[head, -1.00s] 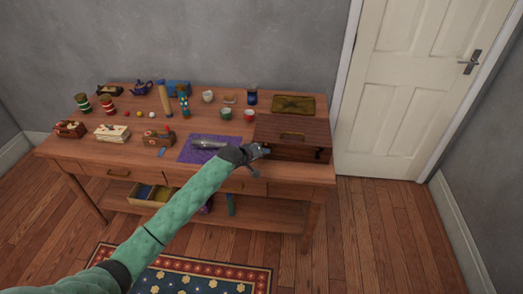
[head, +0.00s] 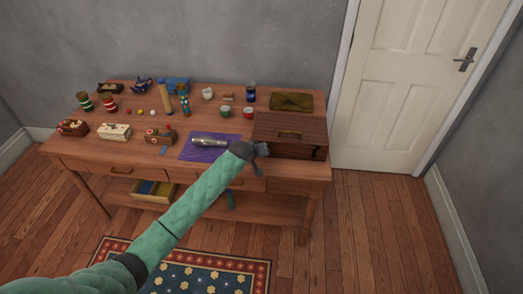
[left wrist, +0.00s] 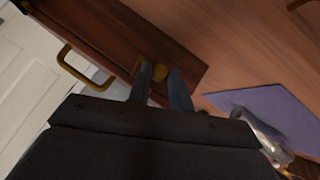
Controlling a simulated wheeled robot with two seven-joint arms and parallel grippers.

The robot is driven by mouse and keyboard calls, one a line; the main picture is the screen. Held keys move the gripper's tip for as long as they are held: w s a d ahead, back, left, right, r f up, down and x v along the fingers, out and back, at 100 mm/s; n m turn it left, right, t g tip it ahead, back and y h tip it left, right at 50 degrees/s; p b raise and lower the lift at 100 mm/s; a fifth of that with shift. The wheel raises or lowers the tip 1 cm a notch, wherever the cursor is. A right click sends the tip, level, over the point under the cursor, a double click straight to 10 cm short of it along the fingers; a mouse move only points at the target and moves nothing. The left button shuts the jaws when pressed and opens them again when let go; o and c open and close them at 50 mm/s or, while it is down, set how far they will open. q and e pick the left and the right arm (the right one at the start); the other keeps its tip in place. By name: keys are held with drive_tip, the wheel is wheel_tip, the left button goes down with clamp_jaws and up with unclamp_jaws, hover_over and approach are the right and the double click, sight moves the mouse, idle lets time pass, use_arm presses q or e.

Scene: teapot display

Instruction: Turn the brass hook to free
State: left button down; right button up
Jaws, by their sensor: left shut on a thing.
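My left gripper (head: 263,150) is at the left end of the box's front. In the left wrist view, its two fingers (left wrist: 160,90) are shut on a small brass piece, the brass hook (left wrist: 158,84), at the box's edge. The gripper hides the hook in the head view, and the fingers cover part of it in the wrist view. My right gripper is not in view.
A purple mat (head: 190,153) with a silvery object (head: 209,141) lies left of the box. Cups, jars and small decorated boxes stand farther left and behind.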

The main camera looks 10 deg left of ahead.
use_arm(q)
drive_tip(key=shift+f, duration=0.1)
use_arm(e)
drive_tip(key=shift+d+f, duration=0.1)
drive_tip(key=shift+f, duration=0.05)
use_arm(q)
drive_tip(key=c, duration=1.3)
unclamp_jaws()
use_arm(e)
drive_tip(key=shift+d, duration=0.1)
use_arm(q)
drive_tip(key=shift+s+a+r, duration=0.1)
drive_tip(key=shift+s+r, duration=0.1)
drive_tip(key=shift+s+a+r+b, duration=0.1)
drive_tip(key=shift+s+r+b, duration=0.05)
drive_tip(key=shift+s+b, duration=0.15)
drive_tip(key=b+v, duration=0.2)
drive_tip(key=v, duration=0.4)
drive_tip(key=shift+s+r, duration=0.2)
drive_tip(key=shift+r, duration=0.1)
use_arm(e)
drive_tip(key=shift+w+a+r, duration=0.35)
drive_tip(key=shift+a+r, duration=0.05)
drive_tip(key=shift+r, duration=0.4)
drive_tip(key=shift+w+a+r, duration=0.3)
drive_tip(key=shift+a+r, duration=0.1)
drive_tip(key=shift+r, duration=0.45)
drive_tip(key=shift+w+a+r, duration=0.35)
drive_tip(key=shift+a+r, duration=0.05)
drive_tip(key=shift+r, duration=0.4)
